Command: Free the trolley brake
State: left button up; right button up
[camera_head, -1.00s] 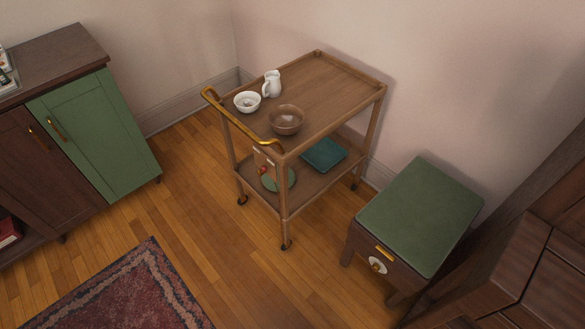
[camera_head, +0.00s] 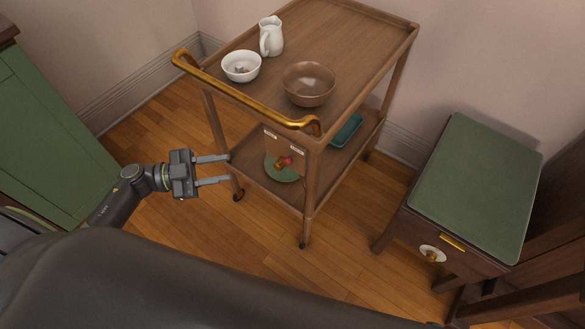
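The wooden trolley (camera_head: 357,52) stands against the wall, with a brass handle (camera_head: 240,97) along its near end. A small panel (camera_head: 284,146) with two pale labels hangs below the top at the near end. A red and orange lever (camera_head: 284,162) sits on this panel, seemingly the brake; its exact position is hard to tell. My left gripper (camera_head: 228,170) is open and empty, its two fingers pointing right at the trolley's near left leg, left of the lever. Whether a fingertip touches the leg cannot be told. My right gripper is not in view.
On the trolley top are a white jug (camera_head: 271,37), a white bowl (camera_head: 241,67) and a brown bowl (camera_head: 308,84). The lower shelf holds a green plate (camera_head: 282,174) and a teal item (camera_head: 346,130). A green-topped stool with drawer (camera_head: 478,185) stands right; a green cabinet (camera_head: 45,135) left.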

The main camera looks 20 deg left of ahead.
aim_at(283, 162)
pick_arm(q)
jog(key=shift+g, duration=0.3)
jog(key=x, duration=1.7)
jog(key=shift+s+d+r, duration=0.15)
jog(key=shift+d, duration=0.25)
grip_shut()
